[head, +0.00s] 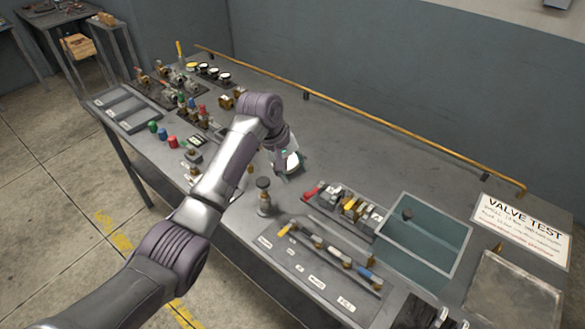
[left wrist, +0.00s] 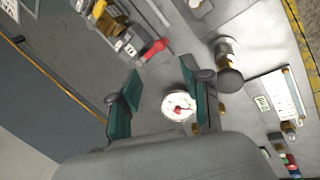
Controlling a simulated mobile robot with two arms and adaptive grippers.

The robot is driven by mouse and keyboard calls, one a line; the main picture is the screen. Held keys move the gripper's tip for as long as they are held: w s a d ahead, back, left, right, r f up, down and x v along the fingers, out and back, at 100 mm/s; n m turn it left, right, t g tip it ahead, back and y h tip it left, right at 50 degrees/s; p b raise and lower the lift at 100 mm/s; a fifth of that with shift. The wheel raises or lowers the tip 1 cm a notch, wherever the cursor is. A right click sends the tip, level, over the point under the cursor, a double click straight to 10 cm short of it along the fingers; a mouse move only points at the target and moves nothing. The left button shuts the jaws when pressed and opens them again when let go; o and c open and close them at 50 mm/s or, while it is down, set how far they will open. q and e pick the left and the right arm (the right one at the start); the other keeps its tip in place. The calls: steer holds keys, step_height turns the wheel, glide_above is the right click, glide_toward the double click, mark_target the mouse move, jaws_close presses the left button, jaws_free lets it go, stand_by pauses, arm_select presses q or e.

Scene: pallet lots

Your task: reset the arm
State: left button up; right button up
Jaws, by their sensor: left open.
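My left arm (head: 222,175) reaches in from the lower left and over the middle of the workbench. My left gripper (head: 288,166) is open above the bench top, and in the left wrist view its two teal-padded fingers (left wrist: 166,104) stand apart. A round white gauge (left wrist: 178,106) with a red needle shows between the fingers, nearer the right one. I cannot tell whether it touches that finger. My right gripper is in neither view.
The workbench (head: 340,140) has a yellow rail (head: 400,132) along its back. A dark-topped metal fitting (head: 264,196) stands near the gripper. A teal bin (head: 459,262), a "VALVE TEST" sign (head: 522,225) and tool trays lie to the right. Several valves and coloured caps stand left.

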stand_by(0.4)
arm_select(q)
steer(key=s+a+f+m, duration=0.1)
steer(key=s+a+f, duration=0.2)
steer(key=s+f, duration=0.25)
steer(key=s+a+f+m+t, duration=0.1)
steer(key=s+a+f+m, duration=0.2)
steer(key=s, duration=0.4)
steer(key=s+a+f, duration=0.3)
steer(key=s+f, duration=0.2)
steer(key=s, duration=0.2)
steer(key=s+a+r+m+t+y, duration=0.1)
steer(key=s+a+r+m+y, duration=0.1)
steer(key=s+a, duration=0.5)
steer(key=s+a+r+m+y, duration=0.1)
steer(key=s+a, duration=0.2)
steer(key=s, duration=0.8)
step_height(320, 180, down, 30)
steer(key=s+g+b, duration=0.1)
steer(key=b, duration=0.2)
steer(key=s+a+f+g+b, duration=0.1)
steer(key=s+a+f+b, duration=0.1)
steer(key=s+f, duration=1.4)
step_height(320, 180, down, 2)
steer(key=shift+s+a+f+m+g+y+b, duration=0.1)
steer(key=shift+s+a+m+g+y+b, duration=0.2)
steer(key=shift+s+a+b, duration=0.15)
